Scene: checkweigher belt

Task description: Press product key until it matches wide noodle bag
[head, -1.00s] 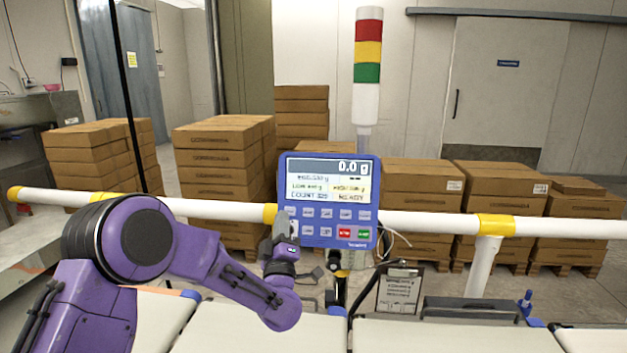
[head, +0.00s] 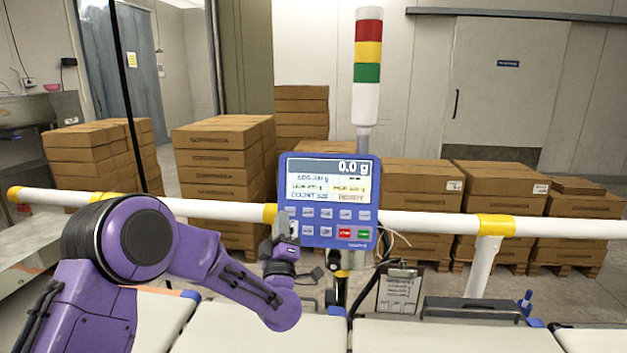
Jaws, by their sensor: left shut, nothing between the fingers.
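The blue control panel (head: 329,240) of the checkweigher stands upright in the middle of the head view. Its screen (head: 328,182) shows 0.0 g at the top, a product line that seems to end in g, low and high limits, a count and READY. The small text is too blurred to read surely. Below are rows of grey keys, a red key (head: 345,233) and a green key (head: 363,234). My left gripper (head: 287,227) is shut and empty, at the panel's lower left, covering the leftmost keys. Contact cannot be told. My right gripper and any noodle bag are not in view.
A white rail (head: 430,223) with yellow bands runs behind the panel. A signal tower (head: 367,60) rises above it. Pale belts (head: 440,336) lie in front, with a clipboard (head: 398,290) beside the panel's foot. Carton stacks (head: 222,165) stand behind.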

